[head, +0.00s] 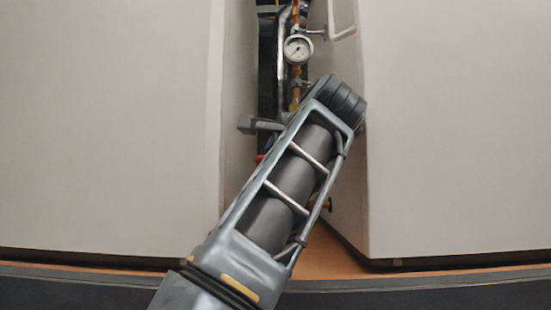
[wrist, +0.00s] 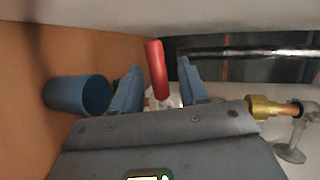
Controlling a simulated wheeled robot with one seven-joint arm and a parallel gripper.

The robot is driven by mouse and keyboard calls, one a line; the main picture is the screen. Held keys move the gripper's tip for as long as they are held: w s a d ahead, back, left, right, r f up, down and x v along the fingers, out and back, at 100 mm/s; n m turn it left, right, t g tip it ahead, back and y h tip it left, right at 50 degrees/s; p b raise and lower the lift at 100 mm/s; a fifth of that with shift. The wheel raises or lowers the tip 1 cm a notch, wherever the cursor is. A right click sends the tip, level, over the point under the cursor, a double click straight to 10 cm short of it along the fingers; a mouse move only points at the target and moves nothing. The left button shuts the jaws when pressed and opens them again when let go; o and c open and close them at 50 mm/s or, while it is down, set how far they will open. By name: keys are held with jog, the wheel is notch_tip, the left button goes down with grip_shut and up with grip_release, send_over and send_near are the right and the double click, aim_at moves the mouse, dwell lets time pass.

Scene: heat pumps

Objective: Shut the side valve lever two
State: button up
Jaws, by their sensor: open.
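In the wrist view a red lever (wrist: 156,70) stands between the two blue-grey fingers of my gripper (wrist: 161,66). The fingers are apart, with a gap visible on each side of the lever. The lever's lower end meets a pale, blurred part between the fingers. In the head view my arm covers most of the gap between the cabinets, and my gripper's fingers cannot be made out. A small red spot (head: 259,158) shows left of my arm; I cannot tell if it is the same lever.
Pale cabinets stand left (head: 110,130) and right (head: 455,130) of a narrow gap. A pressure gauge (head: 298,49) and copper pipes sit in the gap. In the wrist view a blue cylinder (wrist: 78,95) is left of the fingers and a brass fitting (wrist: 265,108) is right.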

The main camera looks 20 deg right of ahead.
jog(key=v, duration=0.7)
jog(key=shift+s+b, duration=0.4)
jog(key=shift+b, duration=0.05)
jog(key=shift+r, duration=0.1)
jog(key=p+x, duration=1)
jog(key=p, duration=0.2)
jog(key=shift+a+p, duration=0.2)
jog(key=shift+p, duration=0.1)
jog(key=shift+c, duration=0.3)
grip_shut()
